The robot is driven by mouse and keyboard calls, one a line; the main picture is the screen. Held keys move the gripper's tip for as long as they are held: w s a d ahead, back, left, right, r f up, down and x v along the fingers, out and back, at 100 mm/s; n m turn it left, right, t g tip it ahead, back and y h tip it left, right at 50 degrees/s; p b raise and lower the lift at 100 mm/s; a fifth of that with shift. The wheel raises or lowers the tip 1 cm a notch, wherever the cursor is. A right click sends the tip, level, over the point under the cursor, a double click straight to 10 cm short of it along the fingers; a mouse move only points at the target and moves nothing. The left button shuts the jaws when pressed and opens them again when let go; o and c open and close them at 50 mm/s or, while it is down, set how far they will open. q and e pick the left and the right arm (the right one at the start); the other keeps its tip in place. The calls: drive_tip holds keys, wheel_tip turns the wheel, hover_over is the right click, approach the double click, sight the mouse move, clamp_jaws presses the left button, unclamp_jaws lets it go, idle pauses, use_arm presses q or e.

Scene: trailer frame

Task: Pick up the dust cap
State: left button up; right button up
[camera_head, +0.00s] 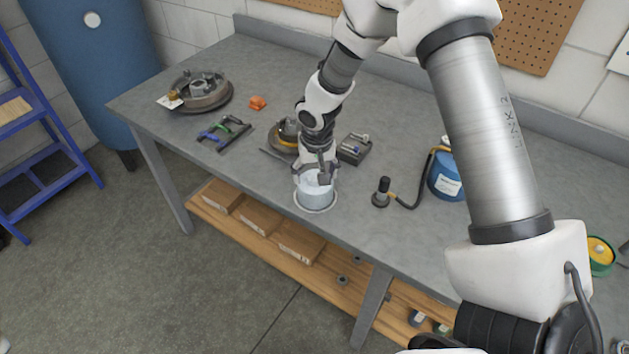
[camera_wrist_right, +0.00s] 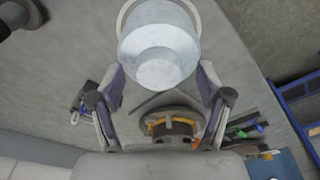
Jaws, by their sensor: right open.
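The dust cap (camera_head: 315,194) is a silver, stepped round metal cap with a wider pale rim at its base. It stands near the front edge of the workbench. In the right wrist view the dust cap (camera_wrist_right: 160,42) lies just beyond the fingertips, centred between them. My right gripper (camera_head: 317,176) is open and points down over the cap, partly covering it in the head view. In the wrist view the right gripper's (camera_wrist_right: 161,82) fingers are spread wide with nothing held. I cannot tell whether a finger touches the cap. My left gripper is not in view.
The grey workbench (camera_head: 255,190) also holds a drum brake assembly (camera_head: 203,93), an orange block (camera_head: 258,103), coloured-handled tools (camera_head: 224,131), a bearing part with a yellow ring (camera_head: 284,137), a dark tray (camera_head: 354,149) and a blue canister (camera_head: 447,176). Boxes sit on the shelf below.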

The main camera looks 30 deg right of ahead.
drive_tip(key=shift+s+r, duration=0.3)
drive_tip(key=shift+s, duration=0.05)
drive_tip(key=c, duration=1.3)
